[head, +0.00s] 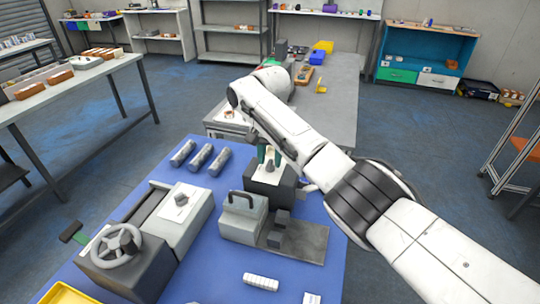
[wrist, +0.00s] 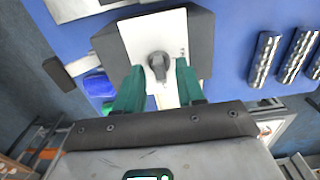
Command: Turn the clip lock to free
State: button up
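A dark grey knob (wrist: 158,64) stands on a white plate (wrist: 143,28) on top of a dark block (wrist: 200,42). I take this knob as the clip lock; any marking on the plate is too small to read. In the head view the dark block (head: 270,192) is on the blue mat, with the knob (head: 268,169) on its pale top. My gripper (wrist: 159,72) is open, with one green finger on each side of the knob and a narrow gap beside it. In the head view my gripper (head: 269,154) is just above the block.
A grey box with a black handle (head: 243,210) stands close in front of the block. A grey machine with a handwheel (head: 117,244) is at the left. Several silver cylinders (head: 202,157) lie at the back left. The blue mat (head: 225,268) has free room in front.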

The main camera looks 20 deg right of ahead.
jog(key=shift+f, duration=0.15)
jog(key=shift+c, duration=0.2)
grip_shut()
jog(key=shift+n, duration=0.3)
jog(key=n, duration=0.3)
jog(key=shift+n, duration=0.3)
jog(key=n, duration=0.4)
jog(key=shift+n, duration=0.3)
jog(key=n, duration=0.4)
jog(key=shift+n, duration=2.5)
